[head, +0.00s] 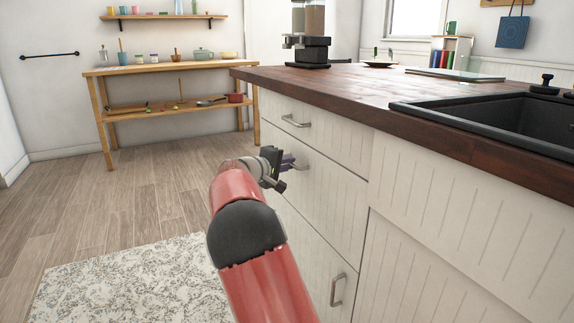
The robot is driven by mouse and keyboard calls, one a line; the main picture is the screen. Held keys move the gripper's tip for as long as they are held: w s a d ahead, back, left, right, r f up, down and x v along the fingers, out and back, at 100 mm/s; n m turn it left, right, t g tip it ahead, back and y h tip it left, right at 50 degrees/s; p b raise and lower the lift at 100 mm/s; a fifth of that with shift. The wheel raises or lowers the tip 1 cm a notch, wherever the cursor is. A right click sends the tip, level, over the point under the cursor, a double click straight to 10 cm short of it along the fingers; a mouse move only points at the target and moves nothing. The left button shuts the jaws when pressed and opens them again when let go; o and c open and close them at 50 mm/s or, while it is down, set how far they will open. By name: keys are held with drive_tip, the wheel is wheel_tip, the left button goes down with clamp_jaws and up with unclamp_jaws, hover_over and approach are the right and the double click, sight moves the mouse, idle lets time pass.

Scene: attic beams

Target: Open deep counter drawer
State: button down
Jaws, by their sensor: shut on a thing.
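The white counter (437,193) has a stack of drawers and a door at its left end. The top drawer (336,144) has a metal bar handle (296,121) and sits flush. Below it is the deep drawer (330,205), whose front looks flush with the counter. My red arm reaches forward to it. My gripper (288,162) is shut on the deep drawer's handle (303,166), of which only the right part shows beside the fingers. A lower front with an upright handle (337,290) is closed.
The dark wooden countertop (390,95) overhangs the drawers, with a black sink (510,115) at right. A wooden side table (180,67) stands at the back left. A patterned rug (130,285) lies at the front left. The floor left of the drawers is clear.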

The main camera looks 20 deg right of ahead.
drive_tip(key=s+a+p, duration=0.1)
drive_tip(key=a+p, duration=0.2)
drive_tip(key=a, duration=2.7)
drive_tip(key=shift+a, duration=0.2)
drive_tip(key=shift+f, duration=0.1)
drive_tip(key=c, duration=1.5)
unclamp_jaws()
drive_tip(key=shift+s+a, duration=0.1)
drive_tip(key=v, duration=0.7)
drive_tip(key=shift+a+p, duration=0.2)
drive_tip(key=shift+p, duration=0.15)
drive_tip(key=shift+s+a, duration=0.1)
drive_tip(key=shift+s, duration=0.05)
